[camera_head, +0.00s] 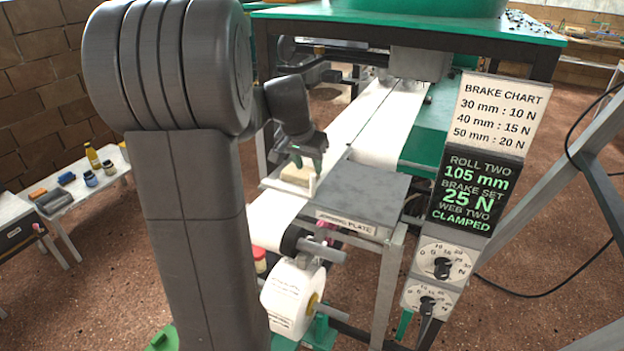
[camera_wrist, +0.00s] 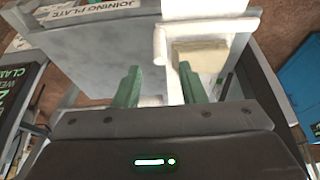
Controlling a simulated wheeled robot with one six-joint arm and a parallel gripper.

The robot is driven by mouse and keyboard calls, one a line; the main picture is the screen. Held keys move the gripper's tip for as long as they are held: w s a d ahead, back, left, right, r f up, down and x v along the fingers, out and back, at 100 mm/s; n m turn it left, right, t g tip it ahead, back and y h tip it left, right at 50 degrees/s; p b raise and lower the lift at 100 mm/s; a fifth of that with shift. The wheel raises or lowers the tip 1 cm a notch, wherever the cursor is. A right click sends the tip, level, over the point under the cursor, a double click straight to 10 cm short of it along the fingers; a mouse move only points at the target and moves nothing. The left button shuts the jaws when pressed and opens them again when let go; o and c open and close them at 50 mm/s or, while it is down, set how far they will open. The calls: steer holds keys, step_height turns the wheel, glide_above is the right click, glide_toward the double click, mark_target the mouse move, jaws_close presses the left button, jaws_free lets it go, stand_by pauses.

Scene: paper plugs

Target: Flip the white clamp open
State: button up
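The white clamp (camera_head: 283,187) lies across the paper web beside the joining plate (camera_head: 362,190), with a short upright part at its right end. A tan block (camera_head: 297,175) sits against it. In the wrist view the clamp (camera_wrist: 208,27) and the tan block (camera_wrist: 200,55) are at upper right. My gripper (camera_head: 308,161) is just above the block in the head view.
A paper roll (camera_head: 292,296) hangs below the web. A dark panel (camera_head: 475,192) reads "WEB TWO CLAMPED" above two dials (camera_head: 442,268). A green-topped machine frame (camera_head: 420,22) spans the back. A side table (camera_head: 75,190) with bottles stands at left.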

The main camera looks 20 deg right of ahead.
mark_target(312, 176)
steer(key=x, duration=0.7)
steer(key=shift+d+f, duration=0.1)
steer(key=shift+f, duration=0.15)
steer(key=shift+c, duration=0.5)
jaws_close()
